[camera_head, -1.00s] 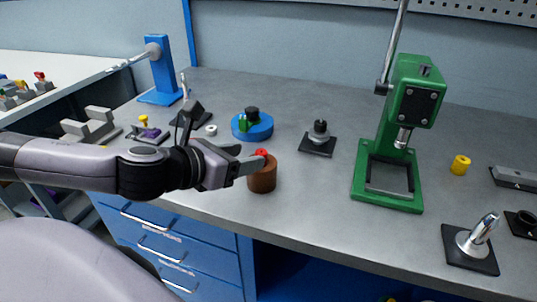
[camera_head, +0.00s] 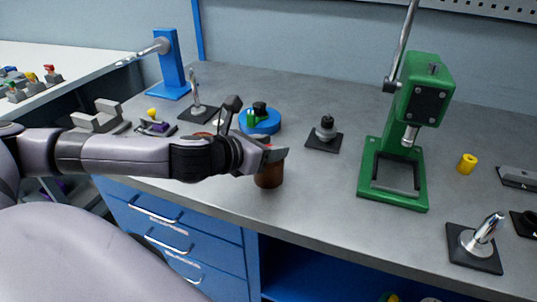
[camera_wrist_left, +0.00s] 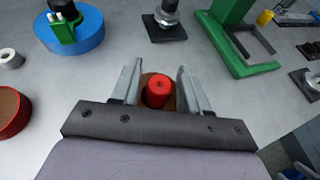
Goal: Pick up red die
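The red die (camera_wrist_left: 158,93) is a short red cylinder with a small hole in its top. It sits on a round brown block (camera_head: 268,177) near the front edge of the bench. My left gripper (camera_head: 276,153) is at the height of the block's top. In the left wrist view its two grey fingers (camera_wrist_left: 158,82) are apart, one on each side of the red die. I cannot tell whether either finger touches it. In the head view the die is mostly hidden by the gripper. My right gripper is not in view.
A green arbor press (camera_head: 395,185) stands to the right, with a yellow cylinder (camera_head: 467,164) beyond it. A blue round base with a green part (camera_head: 260,121) and a black-based metal fixture (camera_head: 325,134) stand behind. A red-rimmed brown dish (camera_wrist_left: 12,112) lies to the left.

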